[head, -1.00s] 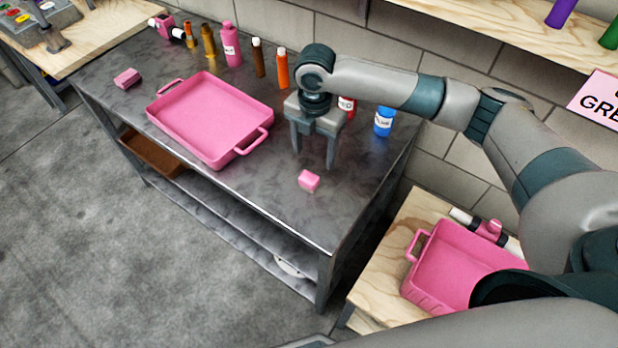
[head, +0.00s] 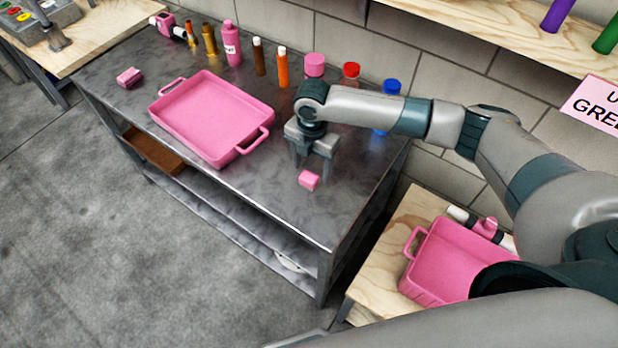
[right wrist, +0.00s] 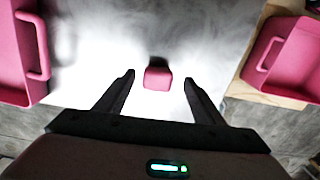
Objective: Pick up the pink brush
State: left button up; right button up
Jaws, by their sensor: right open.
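A small pink block-like piece (head: 309,180), which may be the pink brush, lies on the grey metal table near its front right edge. A similar pink piece (head: 129,77) lies at the table's left end; I cannot tell from shape which is the brush. My right gripper (head: 314,166) is open and empty, pointing down just behind the nearer piece. In the right wrist view that piece (right wrist: 157,76) sits between the open fingertips (right wrist: 160,82), a little beyond them, with no visible contact. My left gripper is not in view.
A pink tray (head: 181,133) stands left of the gripper on the metal table (head: 270,200). Several bottles line the back, including an orange one (head: 282,68) and a blue-capped one (head: 386,108). Another pink tray (head: 425,290) stands on a wooden surface at the lower right.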

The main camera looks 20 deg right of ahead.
aim_at(310, 174)
jog(key=shift+a+f+p, duration=0.2)
jog(key=shift+f+p, duration=0.45)
jog(key=shift+f, duration=1.15)
jog(key=shift+c, duration=0.2)
jog(key=c, duration=1.1)
